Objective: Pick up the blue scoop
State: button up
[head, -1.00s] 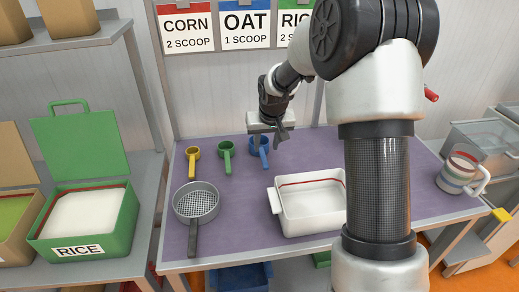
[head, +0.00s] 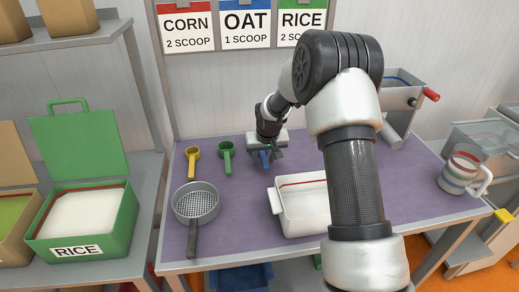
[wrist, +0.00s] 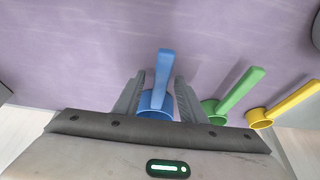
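The blue scoop (wrist: 163,78) lies on the purple table top. In the wrist view its handle and part of its cup show between the two fingers of my gripper (wrist: 157,88). The fingers are apart, with gaps on both sides of the handle. In the head view my gripper (head: 268,155) is low over the blue scoop (head: 264,160) and hides most of it. I cannot tell how far the fingertips are above the table.
A green scoop (head: 227,157) and a yellow scoop (head: 193,160) lie to the left. A sieve (head: 196,202) and a white tray (head: 290,213) are in front. A striped jug (head: 459,171) stands at the right. The purple table top (head: 240,195) is clear between them.

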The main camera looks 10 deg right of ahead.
jog(key=shift+f+b, duration=0.2)
jog(key=shift+b, duration=0.1)
dwell(0.4)
jog(key=shift+c, duration=0.3)
grip_shut()
